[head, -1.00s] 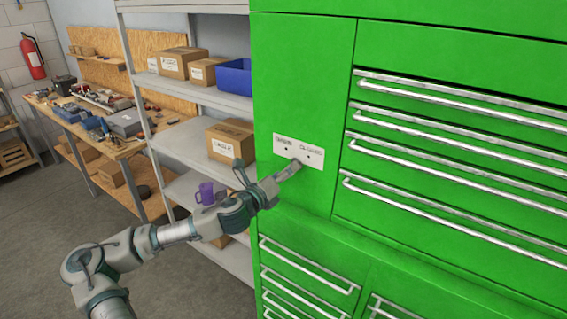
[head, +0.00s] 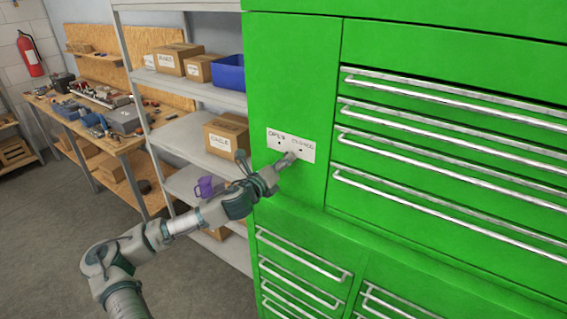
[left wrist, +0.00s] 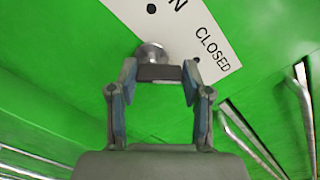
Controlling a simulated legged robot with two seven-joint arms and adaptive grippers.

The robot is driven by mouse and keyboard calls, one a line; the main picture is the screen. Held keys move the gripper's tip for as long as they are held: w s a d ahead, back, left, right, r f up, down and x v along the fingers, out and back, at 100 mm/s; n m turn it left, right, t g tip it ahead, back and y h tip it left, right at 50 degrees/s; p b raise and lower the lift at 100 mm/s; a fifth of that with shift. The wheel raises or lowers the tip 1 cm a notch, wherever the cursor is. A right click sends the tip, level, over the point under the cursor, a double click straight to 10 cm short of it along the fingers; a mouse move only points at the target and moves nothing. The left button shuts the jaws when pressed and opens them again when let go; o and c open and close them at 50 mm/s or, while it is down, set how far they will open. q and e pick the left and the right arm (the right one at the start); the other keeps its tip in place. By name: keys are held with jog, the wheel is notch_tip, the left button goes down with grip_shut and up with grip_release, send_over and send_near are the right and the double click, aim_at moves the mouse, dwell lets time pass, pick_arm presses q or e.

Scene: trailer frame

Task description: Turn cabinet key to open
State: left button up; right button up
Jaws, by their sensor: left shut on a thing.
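The green cabinet (head: 290,60) stands at the right in the head view. A white plate (head: 304,147) with the words OPEN and CLOSED and small dark dots is on its front. My left gripper (head: 286,163) is at the lower edge of this plate. In the left wrist view, the fingers of my left gripper (left wrist: 160,76) are closed around the dark head of the key (left wrist: 158,72). CLOSED reads slantwise to the right of the key. My right gripper is not in view.
Drawers with long metal handles (head: 440,138) fill the cabinet front to the right and below. A grey shelf (head: 190,140) with boxes, a blue bin (head: 229,72) and a purple mug (head: 207,187) stands left of the cabinet. A workbench (head: 110,140) is further back. The floor at left is clear.

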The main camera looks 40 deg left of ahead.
pick_arm(q)
jog(key=shift+a, duration=0.15)
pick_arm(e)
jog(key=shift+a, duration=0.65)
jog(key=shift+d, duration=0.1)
pick_arm(q)
jog(key=shift+a+f+n+b, duration=0.15)
jog(key=shift+n+b, duration=0.7)
jog(key=shift+n, duration=2.1)
jog(key=shift+a+f+n+b, duration=0.1)
jog(key=shift+a+n+b, duration=0.45)
jog(key=shift+n, duration=2.45)
jog(key=shift+d+f+n+b, duration=0.1)
jog(key=shift+n+b, duration=1)
jog(key=shift+n, duration=1.85)
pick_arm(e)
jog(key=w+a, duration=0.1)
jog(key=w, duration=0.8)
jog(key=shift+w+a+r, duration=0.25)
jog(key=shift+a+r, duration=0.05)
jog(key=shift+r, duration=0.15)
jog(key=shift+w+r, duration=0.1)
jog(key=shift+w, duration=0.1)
